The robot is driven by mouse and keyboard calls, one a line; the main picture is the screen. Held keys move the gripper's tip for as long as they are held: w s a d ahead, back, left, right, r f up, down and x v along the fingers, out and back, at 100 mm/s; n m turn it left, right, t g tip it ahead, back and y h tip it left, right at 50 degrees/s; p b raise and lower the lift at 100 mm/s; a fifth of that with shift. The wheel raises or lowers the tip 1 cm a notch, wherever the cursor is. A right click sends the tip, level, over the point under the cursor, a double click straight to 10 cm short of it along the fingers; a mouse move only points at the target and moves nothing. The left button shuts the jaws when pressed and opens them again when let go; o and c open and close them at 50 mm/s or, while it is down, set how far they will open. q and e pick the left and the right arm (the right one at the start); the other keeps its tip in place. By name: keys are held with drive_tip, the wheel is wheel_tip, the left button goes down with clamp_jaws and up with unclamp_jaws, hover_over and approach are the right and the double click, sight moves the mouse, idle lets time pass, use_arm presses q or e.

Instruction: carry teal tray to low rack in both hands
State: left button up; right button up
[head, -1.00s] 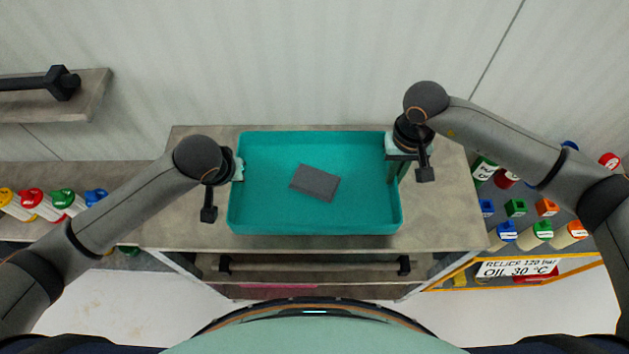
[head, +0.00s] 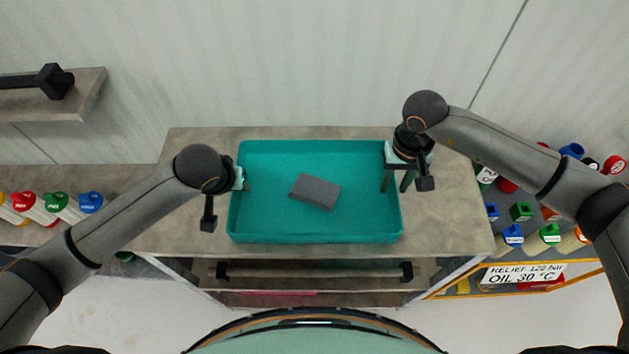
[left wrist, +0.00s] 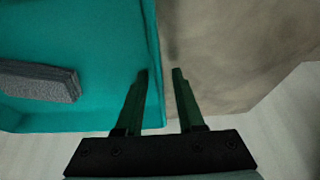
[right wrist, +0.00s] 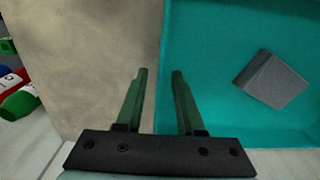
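The teal tray (head: 316,237) rests on a grey-brown table top, level as far as I can see. A dark grey block (head: 316,191) lies inside it. My left gripper (head: 243,180) is at the tray's left wall. In the left wrist view its fingers (left wrist: 160,73) stand apart on either side of the wall (left wrist: 153,50), with gaps. My right gripper (head: 396,182) is at the right wall. In the right wrist view its fingers (right wrist: 160,74) straddle the wall (right wrist: 164,40), also apart. Both look open. The low rack cannot be identified for certain.
The table top (head: 445,215) has a bare margin around the tray. Below its front edge is a shelf with a dark bar (head: 315,271). Coloured-cap bottles stand at left (head: 55,201) and right (head: 550,235). A wall shelf (head: 90,95) is at upper left.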

use_arm(q)
drive_tip(key=v, duration=1.1)
drive_tip(key=shift+s+r, duration=0.25)
drive_tip(key=shift+r, duration=0.15)
use_arm(e)
drive_tip(key=shift+r, duration=0.1)
wheel_tip(320, 180, up, 12)
